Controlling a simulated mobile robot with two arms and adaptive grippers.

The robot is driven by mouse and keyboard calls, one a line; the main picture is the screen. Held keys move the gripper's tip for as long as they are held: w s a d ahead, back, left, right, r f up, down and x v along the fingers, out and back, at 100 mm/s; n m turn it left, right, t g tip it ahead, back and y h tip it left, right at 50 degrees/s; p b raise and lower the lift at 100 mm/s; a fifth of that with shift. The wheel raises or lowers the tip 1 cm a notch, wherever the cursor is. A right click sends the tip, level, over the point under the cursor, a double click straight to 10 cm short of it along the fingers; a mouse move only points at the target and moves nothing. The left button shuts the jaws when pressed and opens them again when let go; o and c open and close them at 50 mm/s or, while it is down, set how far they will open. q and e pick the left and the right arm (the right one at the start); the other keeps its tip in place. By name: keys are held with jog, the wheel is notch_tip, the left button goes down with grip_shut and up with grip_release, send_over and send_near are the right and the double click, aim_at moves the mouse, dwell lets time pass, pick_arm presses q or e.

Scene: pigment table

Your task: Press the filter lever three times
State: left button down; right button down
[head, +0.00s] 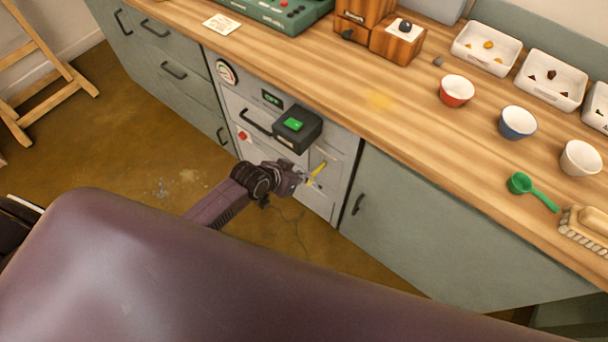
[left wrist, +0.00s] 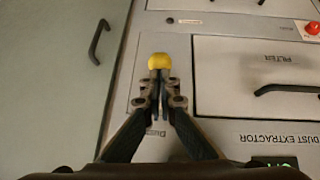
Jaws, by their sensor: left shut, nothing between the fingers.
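The filter lever has a yellow end. In the head view the yellow lever (head: 317,172) sticks out from the front of the grey dust extractor (head: 342,140). In the left wrist view its round yellow knob (left wrist: 159,60) shows just beyond my fingertips. My left gripper (head: 303,184) is shut and empty, right at the lever. In the left wrist view its closed fingertips (left wrist: 160,78) overlap the near side of the knob. I cannot tell whether they touch it. The lever's shaft is mostly hidden. My right gripper is not in view.
A dark box with a green button (head: 294,124) juts out above the lever. A panel marked FILTER (left wrist: 270,75) with a black handle and a red button (left wrist: 313,28) lie beside it. The wooden worktop (head: 400,130) overhangs, with bowls (head: 456,91) and a green scoop (head: 532,190).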

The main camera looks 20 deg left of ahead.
pick_arm(q)
jog(key=shift+s+f, duration=0.1)
jog(key=shift+f, duration=0.15)
notch_tip(320, 180, down, 8)
jog(key=t+b, duration=0.1)
jog(key=b, duration=0.4)
jog(key=shift+s+a+r+t+h+b, duration=0.2)
jog(key=shift+s+t+h+b, duration=0.15)
jog(key=shift+s+t, duration=0.1)
dwell(0.4)
